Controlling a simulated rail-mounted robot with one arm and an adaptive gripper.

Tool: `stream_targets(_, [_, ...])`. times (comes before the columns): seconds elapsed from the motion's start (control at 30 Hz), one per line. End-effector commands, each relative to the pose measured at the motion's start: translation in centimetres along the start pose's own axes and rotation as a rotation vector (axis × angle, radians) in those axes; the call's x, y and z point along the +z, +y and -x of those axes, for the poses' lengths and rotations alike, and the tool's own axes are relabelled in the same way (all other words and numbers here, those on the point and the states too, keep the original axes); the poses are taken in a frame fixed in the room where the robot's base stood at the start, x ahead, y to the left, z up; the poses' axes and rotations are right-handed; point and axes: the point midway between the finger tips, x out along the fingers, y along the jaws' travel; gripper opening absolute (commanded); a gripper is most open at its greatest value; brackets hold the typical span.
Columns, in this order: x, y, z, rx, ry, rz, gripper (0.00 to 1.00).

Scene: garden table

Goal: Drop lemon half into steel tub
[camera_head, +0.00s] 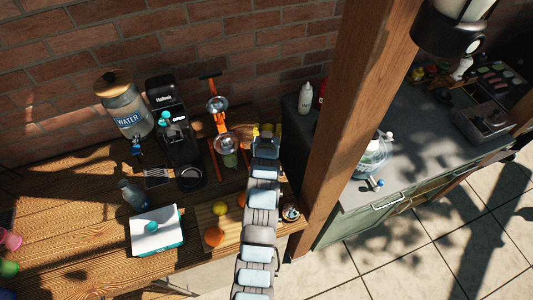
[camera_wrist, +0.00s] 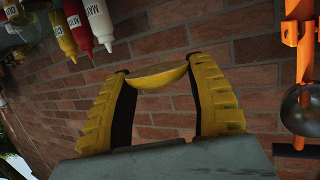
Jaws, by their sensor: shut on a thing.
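My gripper (camera_wrist: 158,66) has yellow ribbed fingers shut on a lemon half (camera_wrist: 160,77), which spans the fingertips with its pale cut face showing. In the head view my gripper (camera_head: 267,130) is held high by the brick wall, right of the orange juicer; the lemon half cannot be made out there. A small round steel container (camera_head: 290,212), possibly the steel tub, sits at the right end of the wooden table, right of my arm and nearer the front than my gripper. I cannot tell what is in it.
The orange juicer (camera_head: 221,125) stands left of my gripper; its frame also shows in the wrist view (camera_wrist: 304,60). A cutting board (camera_head: 205,218) holds fruit left of my arm. A thick wooden post (camera_head: 345,110) rises on the right. Sauce bottles (camera_wrist: 98,22) show upside down in the wrist view.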

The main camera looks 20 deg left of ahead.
Motion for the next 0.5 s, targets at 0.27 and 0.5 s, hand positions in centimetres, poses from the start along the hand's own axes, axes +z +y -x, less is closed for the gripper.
stream_targets(0.27, [3.0,0.0,-0.9,0.0,-0.005,0.0,0.19])
stream_targets(0.5, [4.7,0.0,-1.4,0.0,-0.001,-0.001,0.19])
